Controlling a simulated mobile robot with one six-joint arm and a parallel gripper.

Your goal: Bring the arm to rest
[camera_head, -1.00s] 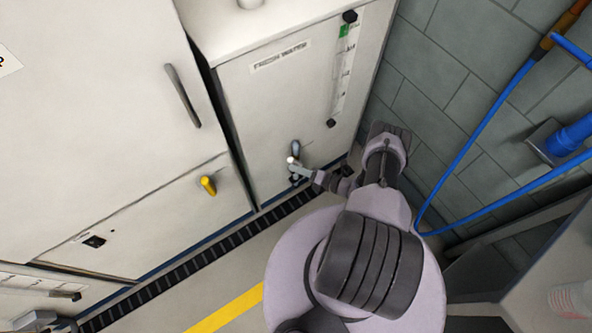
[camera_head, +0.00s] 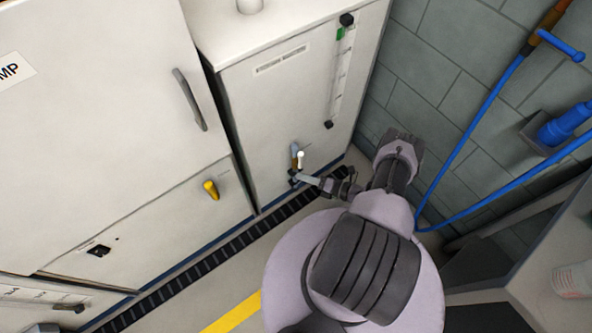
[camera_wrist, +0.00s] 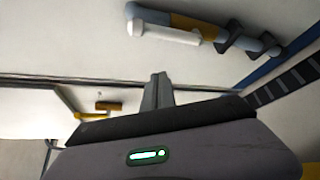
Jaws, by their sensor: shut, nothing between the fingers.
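My gripper (camera_head: 300,178) is low in front of the white fresh water tank cabinet (camera_head: 265,125), just below and beside the tap there. The tap has a white lever (camera_head: 301,158) and a yellow and blue-grey body (camera_head: 294,150). In the wrist view, the white lever (camera_wrist: 165,30) lies along the tap at the top. The closed fingers (camera_wrist: 158,90) point toward the cabinet, below the tap, with nothing between them. A gap shows between fingers and lever in that view. My arm is stretched out low from my base.
A yellow handle (camera_head: 211,190) sticks out of the left cabinet, and a grey door handle (camera_head: 190,98) is above it. A dark floor grating (camera_head: 225,252) runs along the cabinets. Blue hoses (camera_head: 470,130) hang at the right by the grey tiled wall (camera_head: 425,75).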

